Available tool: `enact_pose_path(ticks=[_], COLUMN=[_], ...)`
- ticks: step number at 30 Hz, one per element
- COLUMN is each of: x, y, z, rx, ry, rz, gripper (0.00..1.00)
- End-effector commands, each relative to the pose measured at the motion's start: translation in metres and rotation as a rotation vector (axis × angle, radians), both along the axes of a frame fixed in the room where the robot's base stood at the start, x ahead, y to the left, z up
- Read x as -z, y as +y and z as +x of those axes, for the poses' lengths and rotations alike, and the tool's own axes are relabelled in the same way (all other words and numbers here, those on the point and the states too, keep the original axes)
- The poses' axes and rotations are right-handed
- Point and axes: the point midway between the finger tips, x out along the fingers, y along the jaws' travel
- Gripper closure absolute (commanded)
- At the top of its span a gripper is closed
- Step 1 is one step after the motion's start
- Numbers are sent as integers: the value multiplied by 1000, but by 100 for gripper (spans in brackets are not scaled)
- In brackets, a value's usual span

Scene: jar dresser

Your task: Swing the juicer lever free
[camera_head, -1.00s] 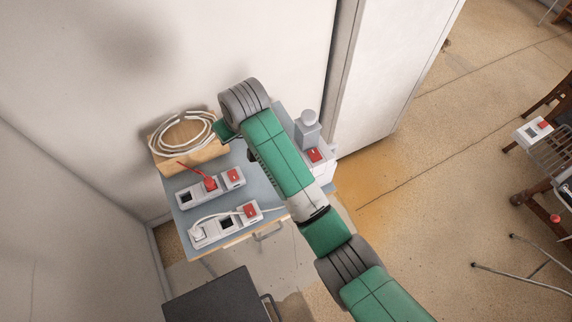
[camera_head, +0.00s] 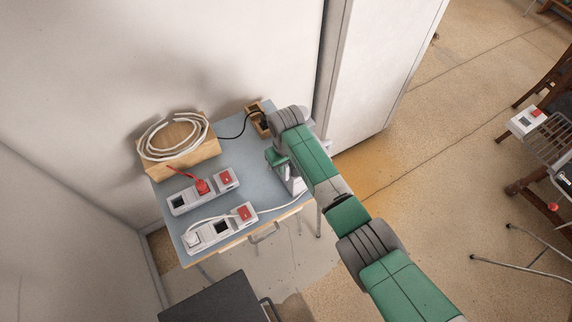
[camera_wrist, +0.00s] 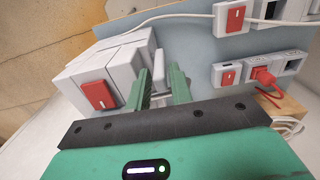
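The juicer appears to be the white, blocky body (camera_wrist: 112,68) with a red switch (camera_wrist: 99,95) at the left of the wrist view. A narrow pale grey upright piece (camera_wrist: 158,64), possibly its lever, stands beside the body. My gripper (camera_wrist: 160,80) has its two green fingers apart, either side of the line to this piece. I cannot tell whether they touch it. In the head view the juicer is mostly hidden behind my arm; only a white part (camera_head: 296,184) shows below the hand.
The blue-grey tabletop (camera_head: 235,180) also holds a wooden block (camera_head: 186,163) with coiled white cable, two socket strips (camera_head: 222,229) with red switches, and a small wooden box (camera_head: 257,122). A white cabinet (camera_head: 385,70) stands close behind on the right.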

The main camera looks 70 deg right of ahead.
Motion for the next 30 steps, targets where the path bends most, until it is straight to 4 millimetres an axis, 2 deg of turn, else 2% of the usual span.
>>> enact_pose_path(ticks=[6,10,23,30], x=[0,0,-3,-4], y=[0,0,3,11], z=[0,0,-3,-17], rx=[0,0,1,7], ry=[-1,-1,-37,-163], rz=[-1,-1,-26,-123], gripper=[78,100,100,100])
